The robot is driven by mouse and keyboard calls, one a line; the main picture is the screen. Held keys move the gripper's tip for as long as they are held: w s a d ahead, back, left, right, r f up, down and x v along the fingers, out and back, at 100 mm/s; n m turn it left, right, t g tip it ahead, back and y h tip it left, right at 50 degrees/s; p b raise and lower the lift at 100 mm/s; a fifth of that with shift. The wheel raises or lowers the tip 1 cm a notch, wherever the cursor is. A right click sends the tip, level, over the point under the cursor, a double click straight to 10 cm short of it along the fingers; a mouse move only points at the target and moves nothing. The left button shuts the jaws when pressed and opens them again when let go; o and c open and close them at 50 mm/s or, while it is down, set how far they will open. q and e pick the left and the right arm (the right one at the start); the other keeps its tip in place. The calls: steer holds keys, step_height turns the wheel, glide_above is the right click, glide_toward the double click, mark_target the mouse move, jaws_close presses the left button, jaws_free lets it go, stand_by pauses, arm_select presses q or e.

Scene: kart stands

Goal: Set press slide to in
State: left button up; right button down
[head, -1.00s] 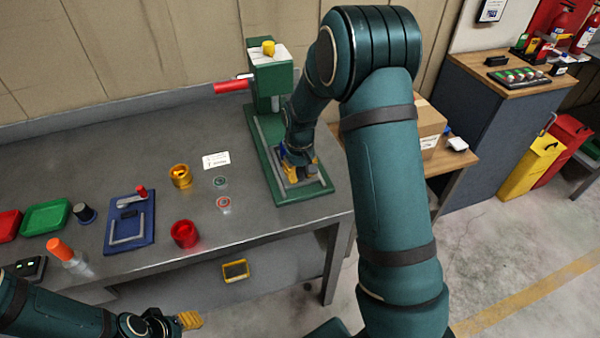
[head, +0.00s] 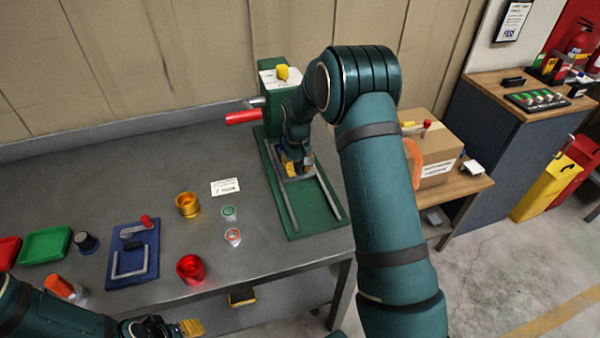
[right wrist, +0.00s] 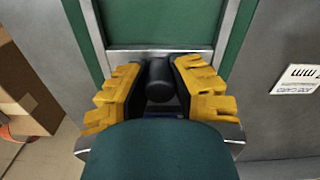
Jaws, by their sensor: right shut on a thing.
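The green press (head: 277,105) stands at the back of the bench, with a red lever handle (head: 243,117) on its left side and a yellow knob on top. Its green base (head: 322,222) carries two grey rails running toward the front edge. My right gripper (head: 297,170) is down between the rails close to the press column, largely hidden by my arm. In the right wrist view my right gripper (right wrist: 160,85) has its yellow fingers on either side of a black knob (right wrist: 160,80) on the slide. My left gripper (head: 190,328) is low at the front left; its opening is unclear.
A cardboard box (head: 435,165) stands on a wooden table to the right.

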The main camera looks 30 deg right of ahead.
steer(key=shift+w+d, duration=0.15)
steer(key=shift+w, duration=0.4)
steer(key=c, duration=0.7)
jaws_free()
steer(key=shift+w, duration=0.2)
steer(key=shift+c, duration=0.2)
steer(key=shift+s+r, duration=0.1)
step_height(320, 180, up, 12)
